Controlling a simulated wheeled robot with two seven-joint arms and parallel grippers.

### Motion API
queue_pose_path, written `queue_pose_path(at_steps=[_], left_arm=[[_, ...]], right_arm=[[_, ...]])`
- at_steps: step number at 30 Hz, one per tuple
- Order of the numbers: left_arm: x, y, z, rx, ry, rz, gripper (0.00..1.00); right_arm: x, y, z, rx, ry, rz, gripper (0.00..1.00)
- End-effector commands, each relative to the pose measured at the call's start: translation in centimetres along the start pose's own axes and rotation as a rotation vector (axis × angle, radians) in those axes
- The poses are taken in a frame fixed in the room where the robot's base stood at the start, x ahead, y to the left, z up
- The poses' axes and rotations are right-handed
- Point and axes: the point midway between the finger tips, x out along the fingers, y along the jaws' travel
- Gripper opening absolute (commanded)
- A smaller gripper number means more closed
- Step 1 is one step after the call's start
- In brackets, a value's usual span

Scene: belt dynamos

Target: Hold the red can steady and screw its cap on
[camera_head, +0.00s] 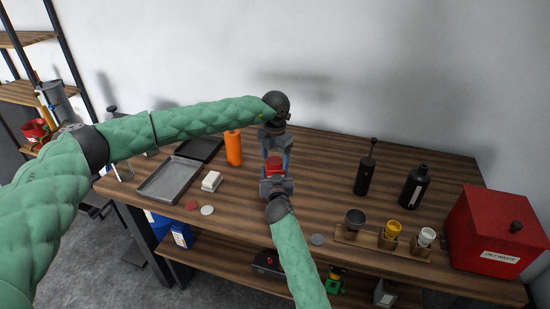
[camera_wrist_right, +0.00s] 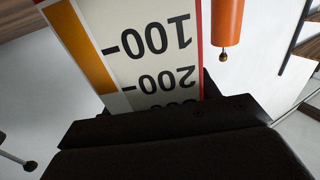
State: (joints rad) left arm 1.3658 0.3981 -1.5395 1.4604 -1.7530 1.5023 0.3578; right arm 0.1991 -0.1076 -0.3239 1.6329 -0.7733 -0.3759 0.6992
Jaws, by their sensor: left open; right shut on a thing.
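The red can (camera_head: 275,164) is at the middle of the table in the head view, mostly hidden by my grippers. My right gripper (camera_head: 276,182) is shut on it from the front. In the right wrist view the can's pale label (camera_wrist_right: 150,45) fills the space at the jaws, with upside-down numbers, an orange stripe and red edges. My left gripper (camera_head: 275,152) is open directly above, its fingers pointing down on either side of the can's top. I cannot tell whether the fingers touch it or whether a cap sits there.
An orange bottle (camera_head: 234,148), a white block (camera_head: 211,181) and a grey tray (camera_head: 169,180) stand to the left. Flat discs lie in front, one of them red (camera_head: 192,205). Right are black bottles (camera_head: 413,188), a cup rack (camera_head: 358,239) and a red bin (camera_head: 492,231).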

Motion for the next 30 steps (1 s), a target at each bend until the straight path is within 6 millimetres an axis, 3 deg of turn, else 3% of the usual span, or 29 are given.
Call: queue_pose_path(at_steps=[8, 21, 30], left_arm=[[-1.9, 0.0, 0.0, 0.001, 0.000, 0.000, 0.73], [-9.8, 0.1, 0.1, 0.000, -0.002, 0.000, 0.73], [-11.9, 0.1, 0.0, 0.000, 0.001, -0.001, 0.73]], right_arm=[[0.0, 0.0, 0.0, 0.000, 0.000, 0.000, 0.00], [0.0, 0.0, 0.0, 0.000, 0.000, 0.000, 0.00], [0.0, 0.0, 0.0, 0.000, 0.000, 0.000, 0.00]])
